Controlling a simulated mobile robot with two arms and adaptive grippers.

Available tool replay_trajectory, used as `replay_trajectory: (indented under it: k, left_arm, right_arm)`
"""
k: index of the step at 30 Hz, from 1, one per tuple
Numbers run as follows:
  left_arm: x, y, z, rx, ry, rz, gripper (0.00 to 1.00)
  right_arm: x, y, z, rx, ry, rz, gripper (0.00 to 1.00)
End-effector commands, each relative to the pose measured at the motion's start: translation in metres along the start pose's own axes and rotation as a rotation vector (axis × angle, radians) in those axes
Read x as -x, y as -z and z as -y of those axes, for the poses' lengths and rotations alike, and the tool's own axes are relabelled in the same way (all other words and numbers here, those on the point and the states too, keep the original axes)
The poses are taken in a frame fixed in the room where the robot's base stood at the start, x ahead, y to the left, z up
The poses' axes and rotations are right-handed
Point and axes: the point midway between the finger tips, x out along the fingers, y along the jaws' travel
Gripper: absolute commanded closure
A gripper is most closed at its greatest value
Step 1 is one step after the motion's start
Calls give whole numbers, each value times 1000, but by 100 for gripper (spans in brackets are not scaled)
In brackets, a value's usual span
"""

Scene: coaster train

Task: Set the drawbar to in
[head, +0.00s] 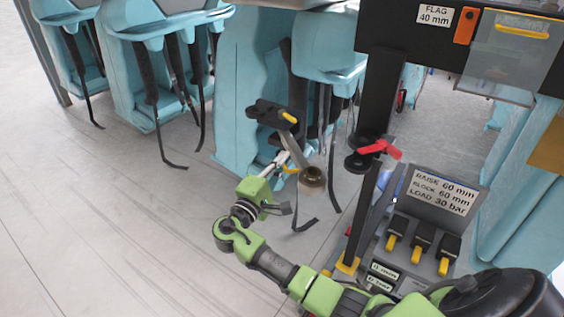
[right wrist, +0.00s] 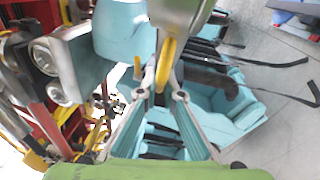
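My right arm reaches from the lower right of the head view to my right gripper (head: 287,150), which is at a grey metal bar (head: 294,150) beside the light-blue car. The bar has a round brown and dark end (head: 312,180) and a yellow piece (head: 290,117) near its top; I cannot tell for sure that it is the drawbar. In the right wrist view a yellow handle (right wrist: 166,62) lies between the close-set fingertips of my right gripper (right wrist: 163,92). Whether they press on it is unclear. My left gripper is not in view.
A grey control stand with yellow-tipped black levers (head: 420,240) and a label plate (head: 445,192) is at the right. A red handle (head: 380,149) projects from a black post. Light-blue seats with hanging black straps (head: 140,60) line the back. The floor at the left is clear.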

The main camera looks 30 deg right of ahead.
Motion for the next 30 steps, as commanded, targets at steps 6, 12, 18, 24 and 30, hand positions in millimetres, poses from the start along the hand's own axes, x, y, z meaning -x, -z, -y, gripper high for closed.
replay_trajectory:
  k: [6, 12, 18, 24, 30]
  left_arm:
    - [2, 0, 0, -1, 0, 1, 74]
    - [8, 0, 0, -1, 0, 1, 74]
    - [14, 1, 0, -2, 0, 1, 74]
    - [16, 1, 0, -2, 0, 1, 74]
    - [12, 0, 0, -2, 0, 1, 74]
  right_arm:
    - [-1, -3, 1, -1, -2, -17, 100]
    - [-6, -12, 2, -6, -9, -69, 100]
    - [-14, -24, 5, -16, -20, -156, 100]
    - [-24, -36, 9, -28, -33, -255, 100]
    - [-36, -47, 13, -40, -45, -354, 100]
